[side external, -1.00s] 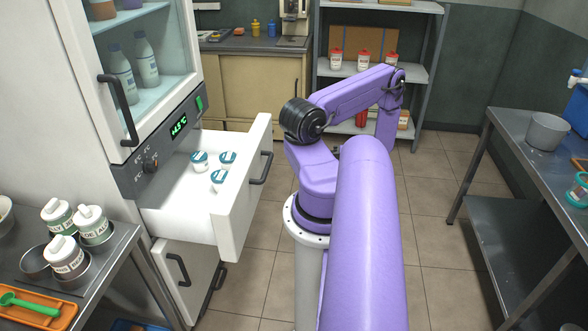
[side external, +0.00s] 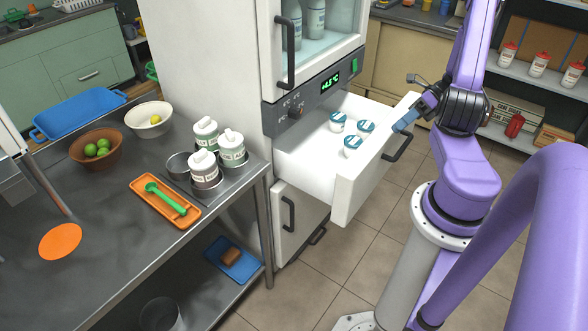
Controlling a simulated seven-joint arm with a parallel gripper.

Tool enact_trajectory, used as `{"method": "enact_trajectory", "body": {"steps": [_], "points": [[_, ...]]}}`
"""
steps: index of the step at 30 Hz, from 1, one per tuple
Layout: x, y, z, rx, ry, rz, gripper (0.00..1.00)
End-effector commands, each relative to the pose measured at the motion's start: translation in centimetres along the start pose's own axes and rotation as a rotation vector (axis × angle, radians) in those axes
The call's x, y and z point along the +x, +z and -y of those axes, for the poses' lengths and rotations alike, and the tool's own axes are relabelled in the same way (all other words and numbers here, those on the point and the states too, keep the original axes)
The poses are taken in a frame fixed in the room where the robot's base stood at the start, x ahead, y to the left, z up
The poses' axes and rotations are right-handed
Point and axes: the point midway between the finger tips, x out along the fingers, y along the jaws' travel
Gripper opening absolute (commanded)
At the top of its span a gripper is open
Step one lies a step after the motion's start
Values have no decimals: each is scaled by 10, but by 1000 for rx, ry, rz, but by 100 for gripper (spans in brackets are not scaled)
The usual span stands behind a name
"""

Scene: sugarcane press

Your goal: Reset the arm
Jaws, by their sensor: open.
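My gripper (side external: 408,108) is at the right of the side view, at the end of my purple arm. It is open, with nothing visible between its fingers. It is beside the front right corner of the open white drawer (side external: 352,201), close to the drawer's dark handle (side external: 398,142). I cannot tell whether it touches the drawer. Three small white cups with blue lids (side external: 352,146) stand inside the drawer, to the left of my gripper.
A steel table (side external: 110,225) at left holds white bottles (side external: 232,150) in a metal holder, an orange tray (side external: 165,202) with a green spoon, bowls (side external: 95,150) and a blue tray (side external: 78,112). Shelves (side external: 530,82) stand behind my arm.

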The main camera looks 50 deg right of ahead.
Motion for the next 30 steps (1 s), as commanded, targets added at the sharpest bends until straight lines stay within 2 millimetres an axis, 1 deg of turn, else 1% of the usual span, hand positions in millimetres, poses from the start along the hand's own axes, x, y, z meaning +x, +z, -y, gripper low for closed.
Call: {"method": "enact_trajectory", "body": {"steps": [1,6,10,15,22,26,30], "points": [[9,13,-8,-90,19,-76,42],[39,45,-36,-384,93,-299,42],[63,64,-61,-620,163,-456,42],[93,79,-97,-933,276,-642,42],[129,87,-149,-1372,465,-858,42],[146,85,-179,-1624,589,-960,42],[161,78,-212,-1898,736,-1049,42]]}}
